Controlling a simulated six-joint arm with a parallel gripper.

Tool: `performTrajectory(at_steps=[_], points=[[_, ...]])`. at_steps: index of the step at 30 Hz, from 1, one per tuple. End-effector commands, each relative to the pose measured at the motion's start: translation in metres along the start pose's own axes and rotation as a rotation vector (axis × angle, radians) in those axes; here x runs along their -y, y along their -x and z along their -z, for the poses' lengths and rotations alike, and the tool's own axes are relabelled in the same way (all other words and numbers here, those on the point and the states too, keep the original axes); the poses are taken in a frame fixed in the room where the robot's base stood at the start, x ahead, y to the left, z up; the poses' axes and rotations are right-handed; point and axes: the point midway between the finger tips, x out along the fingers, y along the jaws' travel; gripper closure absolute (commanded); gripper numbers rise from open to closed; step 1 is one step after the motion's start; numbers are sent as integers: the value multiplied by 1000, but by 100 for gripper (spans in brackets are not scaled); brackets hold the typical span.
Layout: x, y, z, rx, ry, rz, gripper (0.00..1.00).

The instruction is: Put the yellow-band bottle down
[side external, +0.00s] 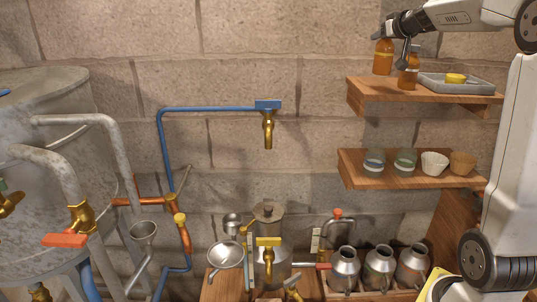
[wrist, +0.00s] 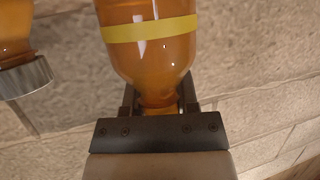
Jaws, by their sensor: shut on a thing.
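The yellow-band bottle (wrist: 150,45) is amber glass with a yellow stripe around its body. My gripper (wrist: 160,100) is shut on its narrow neck in the wrist view. In the side external view my gripper (side external: 386,38) is at the upper right, and the held bottle (side external: 383,60) hangs below it, near the left end of the upper wooden shelf (side external: 375,98). Its base appears slightly above the shelf, but I cannot tell the exact gap. A second amber bottle (side external: 408,78) stands on the shelf close to its right; part of it shows in the wrist view (wrist: 14,45).
A grey tray (side external: 485,88) with a yellow item (side external: 455,78) is on the upper shelf, right of the bottles. The lower shelf (side external: 365,178) carries jars and small cups. Taps, pipes and metal jugs (side external: 378,265) are below. My arm stands at the right.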

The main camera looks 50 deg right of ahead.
Motion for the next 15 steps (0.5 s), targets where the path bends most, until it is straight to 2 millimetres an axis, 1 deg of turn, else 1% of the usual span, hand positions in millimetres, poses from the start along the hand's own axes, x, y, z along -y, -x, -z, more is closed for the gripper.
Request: performTrajectory(at_steps=[4, 7, 9, 15], points=[[0, -2, 0, -1, 0, 0, 100], [-1, -8, -4, 1, 0, 0, 100], [-1, -13, -8, 1, -1, 0, 100], [-1, -18, -25, 2, -1, -1, 100]])
